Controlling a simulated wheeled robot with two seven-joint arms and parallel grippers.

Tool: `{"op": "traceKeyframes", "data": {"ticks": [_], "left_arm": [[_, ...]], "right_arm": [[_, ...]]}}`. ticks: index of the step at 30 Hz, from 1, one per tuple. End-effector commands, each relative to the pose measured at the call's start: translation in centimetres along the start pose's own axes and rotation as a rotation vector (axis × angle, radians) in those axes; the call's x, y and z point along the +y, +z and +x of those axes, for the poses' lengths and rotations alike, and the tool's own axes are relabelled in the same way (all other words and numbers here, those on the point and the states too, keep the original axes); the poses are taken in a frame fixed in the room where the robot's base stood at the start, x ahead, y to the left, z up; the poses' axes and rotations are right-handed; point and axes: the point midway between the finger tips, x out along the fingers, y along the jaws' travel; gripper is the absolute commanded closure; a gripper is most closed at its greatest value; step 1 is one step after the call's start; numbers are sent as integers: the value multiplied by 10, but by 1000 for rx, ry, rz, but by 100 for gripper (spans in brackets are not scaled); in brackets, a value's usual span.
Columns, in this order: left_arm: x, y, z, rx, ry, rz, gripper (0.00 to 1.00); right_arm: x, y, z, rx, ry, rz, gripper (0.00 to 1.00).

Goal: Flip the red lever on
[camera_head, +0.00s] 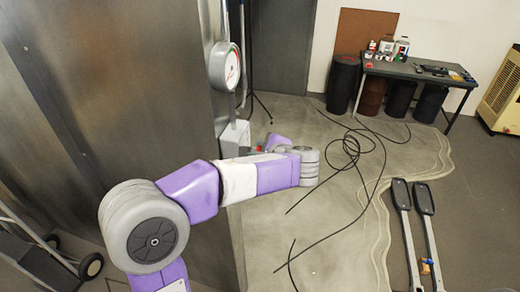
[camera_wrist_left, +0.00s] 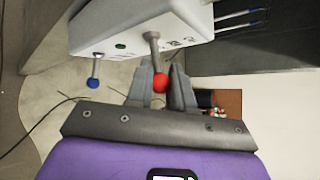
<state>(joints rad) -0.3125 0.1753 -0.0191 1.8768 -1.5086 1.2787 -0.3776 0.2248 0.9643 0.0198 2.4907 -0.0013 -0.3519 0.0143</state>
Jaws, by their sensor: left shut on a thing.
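The red lever (camera_wrist_left: 160,82) sticks out of a white control box (camera_wrist_left: 120,33) in the left wrist view, with a red ball at its end. My left gripper (camera_wrist_left: 162,90) has its two grey fingers on either side of the red ball and is shut on it. A blue-tipped lever (camera_wrist_left: 93,84) stands on the same box, to the left and apart from the fingers. In the head view the box (camera_head: 234,139) is fixed beside a metal wall, and my left gripper (camera_head: 263,147) reaches it. A small patch of red shows there; my arm hides most of the lever. My right gripper is not in view.
A round gauge (camera_head: 224,66) hangs above the box. Black cables (camera_head: 352,150) lie across the floor. A table (camera_head: 418,72) with cans and barrels stands at the back right. A cart (camera_head: 50,262) is at lower left. The floor right of my arm is mostly open.

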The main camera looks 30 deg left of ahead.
Motion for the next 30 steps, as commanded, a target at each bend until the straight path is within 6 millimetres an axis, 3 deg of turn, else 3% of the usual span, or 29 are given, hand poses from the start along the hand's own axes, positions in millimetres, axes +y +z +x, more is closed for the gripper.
{"op": "traceKeyframes", "data": {"ticks": [12,30], "left_arm": [[-11,11,-4,178,85,-176,100],[-12,14,-4,226,110,-222,100]], "right_arm": [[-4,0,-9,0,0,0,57],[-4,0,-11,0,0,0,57]]}}
